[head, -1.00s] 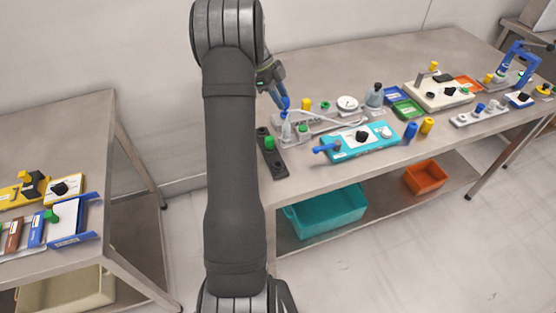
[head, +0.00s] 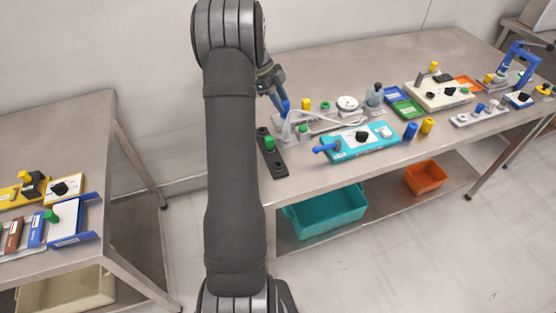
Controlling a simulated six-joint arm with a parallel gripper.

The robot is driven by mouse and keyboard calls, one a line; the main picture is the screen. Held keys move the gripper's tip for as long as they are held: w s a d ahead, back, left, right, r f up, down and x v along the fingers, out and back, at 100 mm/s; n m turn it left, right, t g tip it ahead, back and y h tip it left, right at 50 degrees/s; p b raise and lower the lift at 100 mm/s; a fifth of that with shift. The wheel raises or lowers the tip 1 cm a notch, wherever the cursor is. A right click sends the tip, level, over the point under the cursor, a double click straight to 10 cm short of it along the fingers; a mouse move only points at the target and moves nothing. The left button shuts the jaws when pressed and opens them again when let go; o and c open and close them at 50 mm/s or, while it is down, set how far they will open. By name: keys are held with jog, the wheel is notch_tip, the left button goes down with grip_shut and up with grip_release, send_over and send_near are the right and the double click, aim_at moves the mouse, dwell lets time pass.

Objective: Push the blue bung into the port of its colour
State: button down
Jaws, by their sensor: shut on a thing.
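My gripper (head: 281,97) shows just right of my dark arm, over the left end of the long bench. It is shut on the small blue bung (head: 285,107), which points down. The fingers and the bung are too small to separate clearly. Below it is a pale fitting (head: 288,129) with a white tube, at the left end of a light panel (head: 322,127) with a yellow cap, green caps and a round gauge. I cannot tell whether the bung touches the fitting. No blue port is clearly visible there; my arm may hide part of it.
A black strip with a green bung (head: 269,143) lies at the bench's left end. A turquoise box (head: 360,155) with a blue handle sits in front of the panel. Blue (head: 410,131) and yellow (head: 427,126) cylinders stand to its right. Bare bench lies behind the panel.

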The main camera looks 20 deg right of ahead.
jog(key=shift+f, duration=0.6)
dwell(0.7)
jog(key=c, duration=1)
grip_release()
jog(key=shift+c, duration=0.2)
jog(key=shift+r, duration=0.1)
jog(key=shift+v, duration=2.95)
jog(key=x, duration=0.6)
jog(key=shift+r, duration=0.15)
